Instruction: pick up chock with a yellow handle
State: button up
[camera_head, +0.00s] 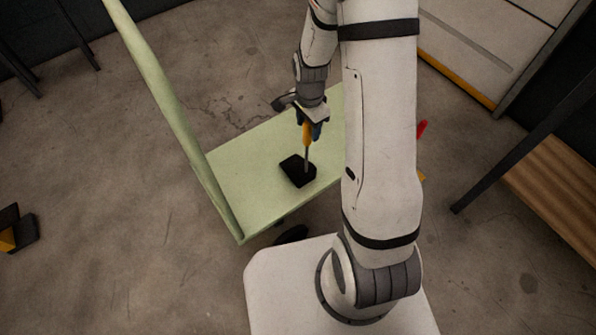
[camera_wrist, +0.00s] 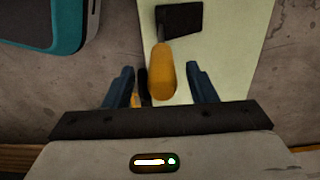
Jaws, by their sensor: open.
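The chock is a black wedge (camera_head: 298,171) with an upright metal rod and a yellow handle (camera_head: 307,136). It stands on the pale green platform of a cart (camera_head: 235,190). My gripper (camera_head: 311,130) is over the chock, at the handle's height. In the wrist view the yellow handle (camera_wrist: 161,72) lies between the two open blue fingers of my gripper (camera_wrist: 165,85), with a gap on each side. The black wedge (camera_wrist: 181,22) shows beyond it. My arm hides the right part of the platform in the head view.
A pale green bar (camera_head: 165,90) rises from the cart's left edge. Another black and yellow object (camera_head: 15,230) lies on the floor at far left. A wooden bench (camera_head: 560,185) stands at right. A red item (camera_head: 422,129) shows beside my arm. A teal-edged object (camera_wrist: 45,25) is at upper left in the wrist view.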

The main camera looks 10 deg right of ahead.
notch_tip(320, 180, down, 2)
jog(key=shift+f, duration=0.1)
jog(key=shift+c, duration=0.4)
grip_shut()
